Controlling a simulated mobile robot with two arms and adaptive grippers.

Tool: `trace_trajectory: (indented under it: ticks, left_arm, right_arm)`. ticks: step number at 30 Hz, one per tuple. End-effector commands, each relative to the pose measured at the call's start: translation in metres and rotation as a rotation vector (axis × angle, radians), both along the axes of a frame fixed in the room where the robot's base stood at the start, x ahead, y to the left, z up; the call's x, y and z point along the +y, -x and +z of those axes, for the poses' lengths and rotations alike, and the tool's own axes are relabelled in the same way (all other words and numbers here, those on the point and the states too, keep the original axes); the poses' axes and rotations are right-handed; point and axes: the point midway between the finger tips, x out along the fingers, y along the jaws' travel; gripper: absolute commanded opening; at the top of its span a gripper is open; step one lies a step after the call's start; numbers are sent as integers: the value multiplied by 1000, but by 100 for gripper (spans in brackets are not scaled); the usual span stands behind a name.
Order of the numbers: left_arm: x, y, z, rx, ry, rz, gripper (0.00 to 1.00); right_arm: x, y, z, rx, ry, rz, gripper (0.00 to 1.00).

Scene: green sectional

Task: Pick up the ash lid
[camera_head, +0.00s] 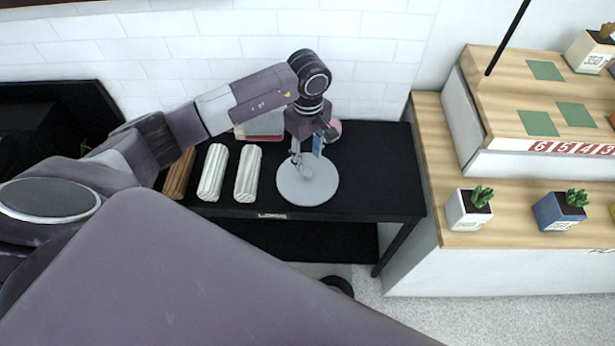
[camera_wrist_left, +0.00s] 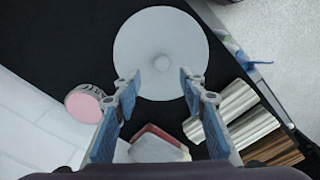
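The ash lid (camera_head: 318,192) is a flat, pale grey disc lying on the black table (camera_head: 385,165). In the left wrist view the lid (camera_wrist_left: 160,30) shows a small round knob (camera_wrist_left: 161,62) at its middle. My left gripper (camera_head: 308,160) points down over the lid, near its back part in the head view. In the wrist view the left gripper (camera_wrist_left: 160,78) is open, with a blue-padded finger on either side and nothing between them. The knob lies just beyond the fingertips. I cannot tell the exact height above the lid. My right gripper is in neither view.
Two white rolls (camera_head: 247,173) (camera_head: 213,172) and a brown roll (camera_head: 180,174) lie left of the lid. A red and white item (camera_head: 262,127) and a pink-topped round item (camera_wrist_left: 84,103) are behind it. A wooden counter with potted plants (camera_head: 469,208) stands at the right.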

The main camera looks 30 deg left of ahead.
Motion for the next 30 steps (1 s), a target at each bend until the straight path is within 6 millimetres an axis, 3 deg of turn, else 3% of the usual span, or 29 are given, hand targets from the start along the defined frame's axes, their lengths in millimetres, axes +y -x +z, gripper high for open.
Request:
trace_trajectory:
  ticks: [12, 21, 30]
  left_arm:
    - [-2, 4, -54, 2, 5, 2, 38]
    - [-2, 3, -61, -2, 5, 1, 38]
    - [-1, 3, -60, -2, 5, 1, 6]
  right_arm:
    - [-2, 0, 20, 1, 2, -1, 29]
    - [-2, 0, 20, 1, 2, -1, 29]
    - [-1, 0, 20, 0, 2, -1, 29]
